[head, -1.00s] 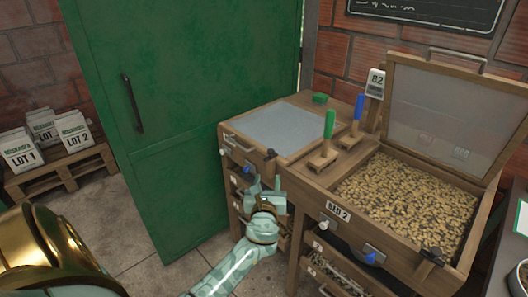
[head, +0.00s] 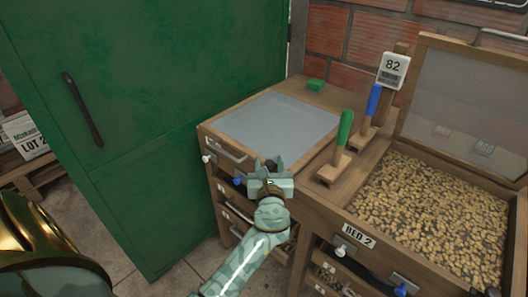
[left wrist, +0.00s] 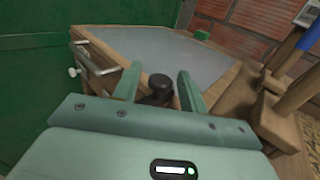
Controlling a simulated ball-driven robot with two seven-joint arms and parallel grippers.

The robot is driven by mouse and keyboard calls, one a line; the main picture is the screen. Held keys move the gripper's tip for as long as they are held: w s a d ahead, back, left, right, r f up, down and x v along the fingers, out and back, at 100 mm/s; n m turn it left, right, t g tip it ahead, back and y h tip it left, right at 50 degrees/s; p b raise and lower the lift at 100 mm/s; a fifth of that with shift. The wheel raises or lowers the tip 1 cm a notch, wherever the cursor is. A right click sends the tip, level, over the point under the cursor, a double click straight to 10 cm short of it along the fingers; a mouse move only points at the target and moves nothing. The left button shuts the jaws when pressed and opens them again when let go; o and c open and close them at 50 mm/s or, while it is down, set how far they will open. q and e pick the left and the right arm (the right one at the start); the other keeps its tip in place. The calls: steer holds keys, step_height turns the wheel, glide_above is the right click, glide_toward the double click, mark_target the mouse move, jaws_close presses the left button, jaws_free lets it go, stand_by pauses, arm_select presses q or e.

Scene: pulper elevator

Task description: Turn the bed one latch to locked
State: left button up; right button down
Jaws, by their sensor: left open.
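Bed one is the left wooden cabinet, with its lid (head: 275,127) of clouded panel lying closed. Its latch (left wrist: 158,88) is a dark knob at the front edge, clearest in the left wrist view. My left gripper (head: 270,168) is at this front edge, open, and it also shows in the left wrist view (left wrist: 157,88). The latch stands between its two green fingers, with gaps on both sides visible. The gripper partly hides the latch in the head view, and I cannot tell its turned position. My right gripper is in no view.
Bed two (head: 430,215), right, is open and full of beans, its lid (head: 465,110) raised. Green-handled (head: 345,127) and blue-handled (head: 374,99) tools stand between the beds. A green door (head: 140,120) stands close left. A metal handle (head: 226,149) juts from bed one's front.

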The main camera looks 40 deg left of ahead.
arm_select(q)
steer(key=shift+w+a, duration=0.15)
steer(key=shift+w, duration=0.15)
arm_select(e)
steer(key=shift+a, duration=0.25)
arm_select(q)
steer(key=shift+r, duration=0.1)
steer(key=shift+c, duration=0.2)
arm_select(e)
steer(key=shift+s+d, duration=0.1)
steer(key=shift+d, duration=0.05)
arm_select(q)
steer(key=c, duration=0.8)
steer(key=shift+y, duration=0.3)
steer(key=shift+c, duration=0.2)
steer(key=shift+n+g, duration=0.3)
steer(key=o, duration=0.9)
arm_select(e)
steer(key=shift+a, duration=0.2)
